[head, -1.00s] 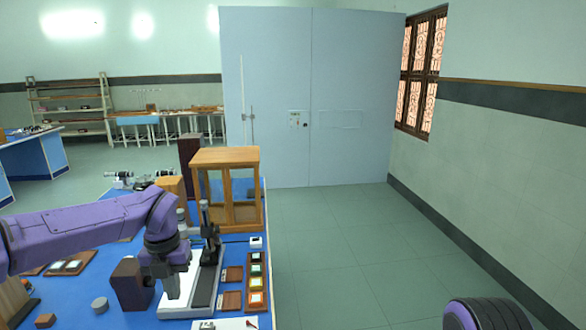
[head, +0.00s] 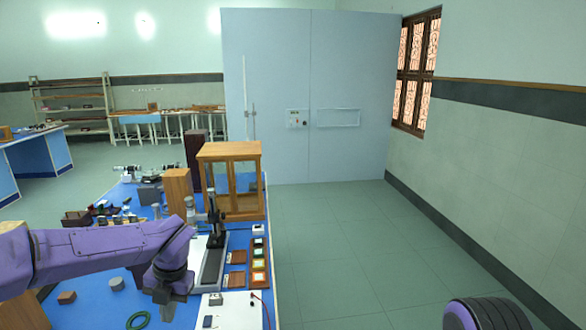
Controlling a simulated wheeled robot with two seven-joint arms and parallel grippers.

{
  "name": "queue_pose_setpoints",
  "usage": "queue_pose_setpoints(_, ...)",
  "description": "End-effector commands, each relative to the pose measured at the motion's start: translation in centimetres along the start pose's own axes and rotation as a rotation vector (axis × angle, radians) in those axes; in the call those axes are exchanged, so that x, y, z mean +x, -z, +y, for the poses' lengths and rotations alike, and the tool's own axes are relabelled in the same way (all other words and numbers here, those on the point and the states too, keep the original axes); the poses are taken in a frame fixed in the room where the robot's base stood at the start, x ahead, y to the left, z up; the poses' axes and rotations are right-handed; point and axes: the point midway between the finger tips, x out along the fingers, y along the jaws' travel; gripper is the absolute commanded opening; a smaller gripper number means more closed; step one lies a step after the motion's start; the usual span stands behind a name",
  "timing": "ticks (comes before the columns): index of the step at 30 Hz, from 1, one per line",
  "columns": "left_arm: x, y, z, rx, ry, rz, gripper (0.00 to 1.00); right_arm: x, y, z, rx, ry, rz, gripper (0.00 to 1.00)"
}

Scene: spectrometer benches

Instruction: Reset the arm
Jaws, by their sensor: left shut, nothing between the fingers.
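My left arm comes in from the left over the blue bench (head: 190,318). Its purple links end in a dark wrist, and my left gripper (head: 167,310) points down over the near part of the bench. It is shut and holds nothing. A white-based stand with a dark upright (head: 214,258) is just right of the wrist. A purple and black ribbed part of my right arm shows at the bottom right edge, but the right gripper is out of view.
A wooden glass-fronted cabinet (head: 233,182) and a wooden block (head: 177,192) stand farther back on the bench. Small framed pieces (head: 258,264) line its right edge. A green ring (head: 137,320) lies near the gripper. The floor (head: 345,240) to the right is clear.

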Motion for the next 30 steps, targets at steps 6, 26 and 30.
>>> queue_pose_setpoints(6, 6.6, 1.8, 0.5, 0.225, -0.245, 0.022, 0.00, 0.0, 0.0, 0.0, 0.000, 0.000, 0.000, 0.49)
queue_pose_setpoints(26, 29.7, 27.1, -3.7, 2.302, -0.559, 0.007, 0.00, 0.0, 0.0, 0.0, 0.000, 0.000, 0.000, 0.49)
queue_pose_setpoints(30, 32.8, 30.7, -4.8, 2.477, -0.461, -0.026, 0.00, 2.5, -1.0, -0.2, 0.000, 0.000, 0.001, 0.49)
